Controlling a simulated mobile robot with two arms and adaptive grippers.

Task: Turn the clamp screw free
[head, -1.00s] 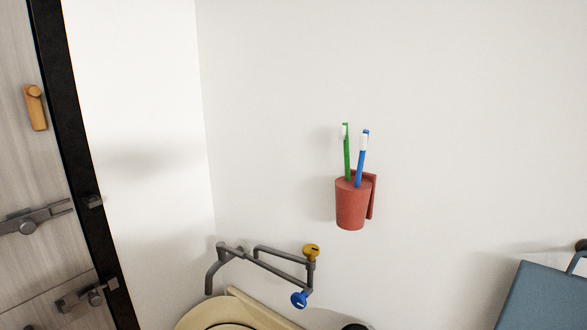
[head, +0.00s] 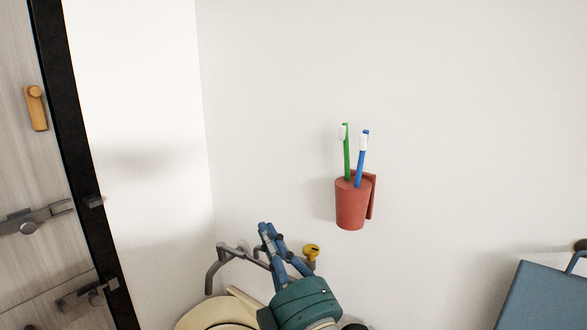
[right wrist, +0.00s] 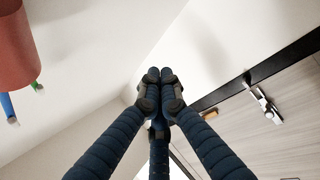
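I cannot pick out a clamp screw for certain in either view. A grey pipe fitting (head: 214,271) at the wall carries a yellow round knob (head: 311,251) at its right end. My right gripper (head: 270,228), with a teal palm and blue fingers, is in front of the fitting, left of the yellow knob in the picture. It covers the middle and lower right of the fitting. In the right wrist view, its dark blue fingers (right wrist: 160,76) come together at the tips, with nothing seen between them. My left gripper is not in view.
A red cup (head: 351,207) with a green and a blue toothbrush hangs on the wall; it also shows in the right wrist view (right wrist: 16,48). A cream rounded rim (head: 195,318) lies below. A door with latches (head: 28,228) is left, a blue-grey panel (head: 540,300) right.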

